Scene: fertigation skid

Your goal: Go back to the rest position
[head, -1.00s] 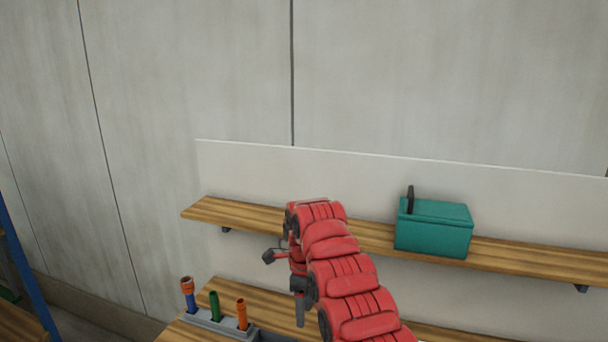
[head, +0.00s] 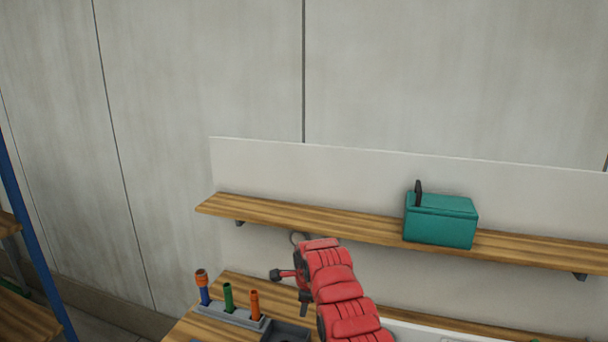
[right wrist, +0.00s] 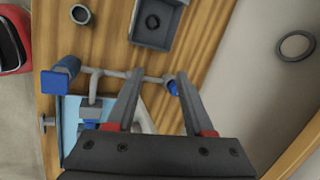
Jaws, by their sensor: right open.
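My right arm, red, reaches up from the bottom of the head view, with its right gripper (head: 291,287) above the wooden bench and below the shelf. In the right wrist view the right gripper (right wrist: 160,76) has its two dark fingers spread apart, with nothing between their tips. Beneath them are grey pipework (right wrist: 110,73) with blue end pieces (right wrist: 60,75) and a light-blue plate (right wrist: 70,115). The fingers partly hide this pipework. My left gripper is not in view.
A teal box (head: 440,222) stands on the wall shelf (head: 320,220). A grey holder (head: 228,315) with blue, green and orange tubes sits on the bench (head: 235,286). A grey square tray (right wrist: 152,40) lies on the bench. A blue rack post (head: 32,230) stands left.

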